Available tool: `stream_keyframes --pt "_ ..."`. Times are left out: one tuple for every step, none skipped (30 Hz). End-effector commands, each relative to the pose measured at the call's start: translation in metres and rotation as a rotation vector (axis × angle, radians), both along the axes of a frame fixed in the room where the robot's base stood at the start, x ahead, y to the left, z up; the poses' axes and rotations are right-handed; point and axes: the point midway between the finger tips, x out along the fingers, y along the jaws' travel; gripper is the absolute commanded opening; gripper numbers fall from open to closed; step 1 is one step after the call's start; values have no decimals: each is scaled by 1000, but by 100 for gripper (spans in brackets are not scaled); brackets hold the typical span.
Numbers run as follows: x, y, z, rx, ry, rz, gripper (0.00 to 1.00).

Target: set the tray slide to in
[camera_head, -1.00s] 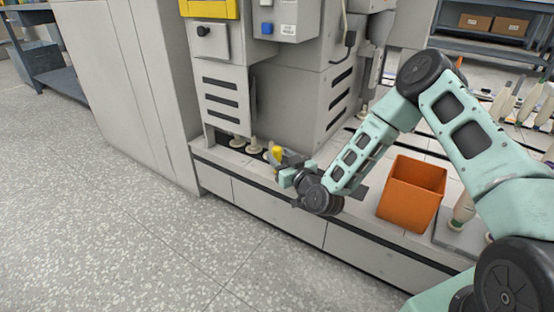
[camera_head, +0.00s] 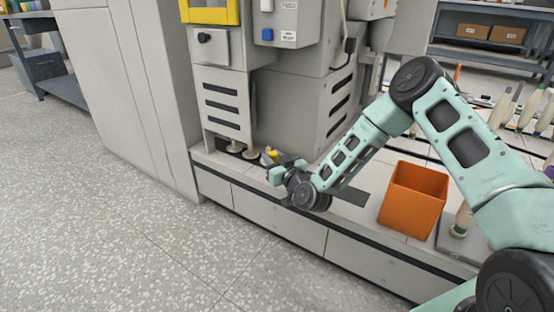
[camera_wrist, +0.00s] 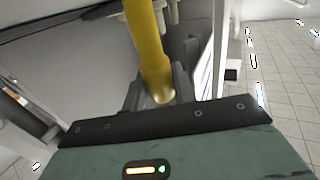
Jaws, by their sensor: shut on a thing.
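A yellow handle (camera_head: 272,155) shows at the front of the grey machine, low down, just above the pale ledge. It is a smooth yellow bar in the wrist view (camera_wrist: 148,45). My gripper (camera_head: 276,167) is shut on this handle, with the grey fingers around its lower end in the wrist view (camera_wrist: 155,92). In the head view my gripper and wrist hide most of the handle. I take the handle to be part of the tray slide; the tray itself cannot be made out.
The grey machine (camera_head: 300,105) stands right behind my gripper. Pale round bobbin bases (camera_head: 235,147) sit on the ledge to the left. An orange bin (camera_head: 412,200) stands on the ledge to the right. The speckled floor (camera_head: 130,235) in front is clear.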

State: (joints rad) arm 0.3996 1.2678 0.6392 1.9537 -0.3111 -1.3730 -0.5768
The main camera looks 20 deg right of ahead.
Motion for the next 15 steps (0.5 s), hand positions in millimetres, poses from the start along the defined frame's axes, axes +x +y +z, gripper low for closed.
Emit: stream_keyframes --pt "10 9 1 -4 -3 2 0" --pt "16 14 1 -3 -4 3 0" --pt "24 20 1 -3 -3 3 0" --pt "29 24 1 -3 -4 2 0" --pt "35 28 0 -4 -3 2 0" --pt "41 33 0 -4 -2 2 0" --pt "45 36 -1 -4 -2 1 0" --pt "49 39 -1 -3 -2 1 0" --pt "53 42 -1 -3 -1 1 0" --pt "55 44 -1 -2 0 0 0" --pt "57 45 -1 -2 0 0 0" --pt "59 46 -1 -1 1 -1 0" --pt "59 46 -1 -1 1 -1 0" --pt "59 46 -1 0 2 -2 0" --pt "60 46 -1 0 2 -2 0"
